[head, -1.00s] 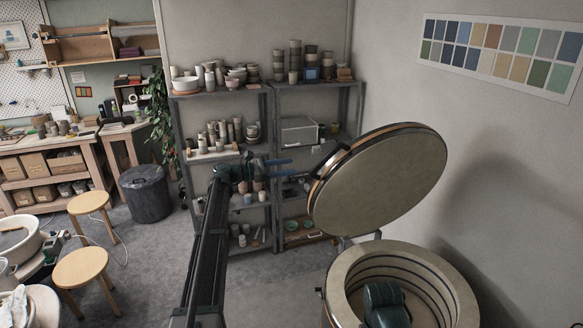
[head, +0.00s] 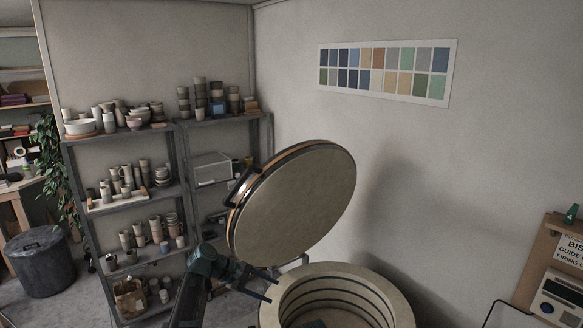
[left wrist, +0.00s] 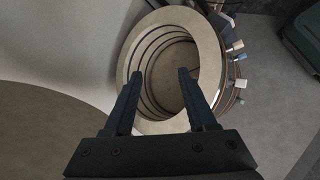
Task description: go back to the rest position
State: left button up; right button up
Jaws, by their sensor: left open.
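My left gripper (head: 268,286) is low in the head view, in front of the open kiln lid (head: 295,205) and left of the kiln's rim. Its two fingers are apart with nothing between them. In the left wrist view the left gripper (left wrist: 159,74) also shows open and empty, with the round kiln (left wrist: 210,50) beyond its fingertips. The kiln (head: 385,290) is open at the top, with its lid tilted up. I see no fingers of my right gripper.
Metal shelves (head: 180,155) full of pots stand behind, on the left. A dark bin (head: 40,262) stands at the far left. A glaze chart (head: 388,72) hangs on the wall. A board with a control box (head: 560,290) is at the right edge.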

pick_arm(q)
jog(key=s+d+f+m+g+y+b, duration=0.1)
jog(key=s+d+f+m+y+b, duration=0.25)
jog(key=s+f, duration=0.4)
jog(key=s+d+f+m+g+y+b, duration=0.2)
jog(key=s+f+m, duration=0.3)
jog(key=s, duration=0.4)
jog(key=s+a+f+m+y+b, duration=0.2)
jog(key=s+f+m+y, duration=0.1)
jog(key=s, duration=0.3)
jog(key=s+a+f+m+y+b, duration=0.1)
jog(key=s+f+m+y+b, duration=0.1)
jog(key=s, duration=0.4)
notch_tip(320, 180, down, 2)
jog(key=shift+a+f+m+t+y+b, duration=0.15)
jog(key=shift+a+m+t+y+b, duration=0.15)
jog(key=shift+a+m+y+b, duration=0.2)
jog(key=shift+w, duration=0.1)
